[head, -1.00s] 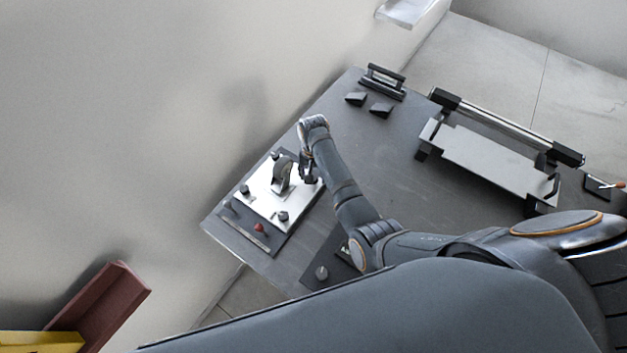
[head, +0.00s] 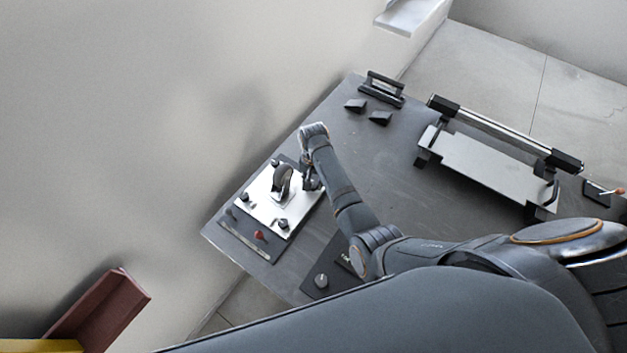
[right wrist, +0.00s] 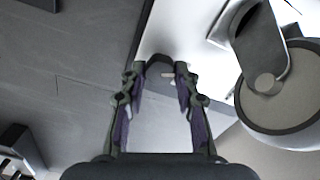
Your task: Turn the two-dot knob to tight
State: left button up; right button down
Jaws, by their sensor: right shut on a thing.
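A white plate (head: 262,208) with a caster wheel (head: 282,182) standing at its middle lies on the workbench. Dark knobs sit at its corners: one at the top (head: 275,162), one at the left (head: 244,196) and one at the bottom (head: 283,223). My right gripper (head: 311,184) is at the plate's right corner. In the right wrist view my right gripper (right wrist: 161,76) is shut on a dark knob (right wrist: 158,62) with a small light mark. The dots are too small to make out, so I cannot tell which knob has two. My left gripper is out of view.
The caster wheel (right wrist: 284,105) stands close beside the right gripper. A red-tipped lever (head: 259,235) is in front of the plate. A long flat fixture with a roller (head: 490,165) and two black wedges (head: 380,118) are on the bench. The bench middle is bare.

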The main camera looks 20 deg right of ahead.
jog(key=m+p, duration=0.2)
jog(key=m, duration=0.1)
jog(key=shift+r, duration=0.2)
jog(key=m+p, duration=0.2)
jog(key=m, duration=0.2)
jog(key=shift+s+d+m, duration=0.1)
jog(key=shift+m, duration=0.2)
jog(key=m+p, duration=0.1)
jog(key=m, duration=0.3)
jog(key=shift+f+p, duration=0.15)
jog(key=shift+p, duration=0.2)
jog(key=shift+s+m+p, duration=0.15)
jog(key=shift+m+p, duration=0.25)
jog(key=shift+m, duration=1.7)
jog(key=shift+f, duration=0.1)
jog(key=c, duration=1)
grip_release()
